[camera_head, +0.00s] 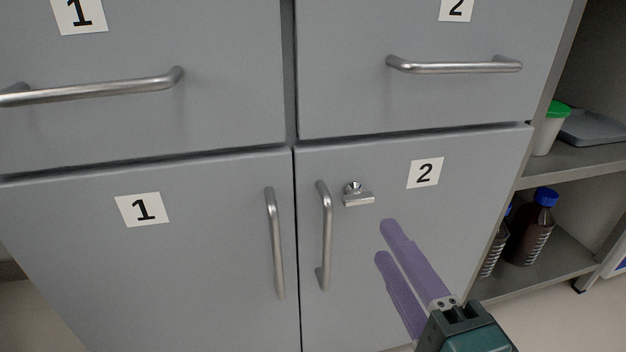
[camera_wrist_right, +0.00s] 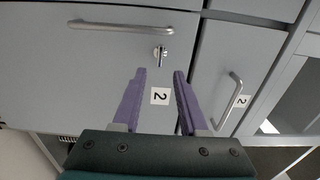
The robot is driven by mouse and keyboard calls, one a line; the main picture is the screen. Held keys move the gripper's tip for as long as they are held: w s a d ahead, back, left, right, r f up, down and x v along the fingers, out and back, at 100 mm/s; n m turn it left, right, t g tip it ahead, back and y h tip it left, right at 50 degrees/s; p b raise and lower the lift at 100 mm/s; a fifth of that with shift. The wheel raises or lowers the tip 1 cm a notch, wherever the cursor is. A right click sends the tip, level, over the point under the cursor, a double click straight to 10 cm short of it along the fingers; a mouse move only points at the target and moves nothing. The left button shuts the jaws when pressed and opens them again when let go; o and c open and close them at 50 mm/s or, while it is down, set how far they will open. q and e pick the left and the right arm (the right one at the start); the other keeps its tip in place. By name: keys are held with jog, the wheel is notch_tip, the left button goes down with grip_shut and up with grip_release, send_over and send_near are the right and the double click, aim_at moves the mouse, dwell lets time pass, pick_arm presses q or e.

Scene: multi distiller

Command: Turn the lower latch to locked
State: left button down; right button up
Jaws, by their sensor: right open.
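The lower latch (camera_head: 357,196) is a small silver piece on lower door 2 (camera_head: 350,290), just right of that door's vertical handle (camera_head: 324,235). Its short bar lies about level, under a round stud. My right gripper (camera_head: 385,242) has purple fingers and is open and empty. Its fingertips are below and right of the latch in the head view, apart from it. In the right wrist view the latch (camera_wrist_right: 161,55) shows just beyond the gap between the fingertips (camera_wrist_right: 160,72). My left gripper is not in view.
Drawer 2 (camera_head: 420,105) with a horizontal handle (camera_head: 455,66) is above. Lower door 1 (camera_head: 200,270) is on the left with its own vertical handle (camera_head: 274,240). An open shelf (camera_head: 580,165) with bottles and a green-lidded cup stands on the right. All doors and drawers look closed.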

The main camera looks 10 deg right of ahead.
aim_at(360, 203)
jog(key=w+b, duration=0.1)
jog(key=w, duration=0.3)
jog(key=w+b, duration=0.1)
jog(key=w, duration=0.2)
jog(key=shift+w+a, duration=0.2)
jog(key=shift+w, duration=0.2)
grip_shut()
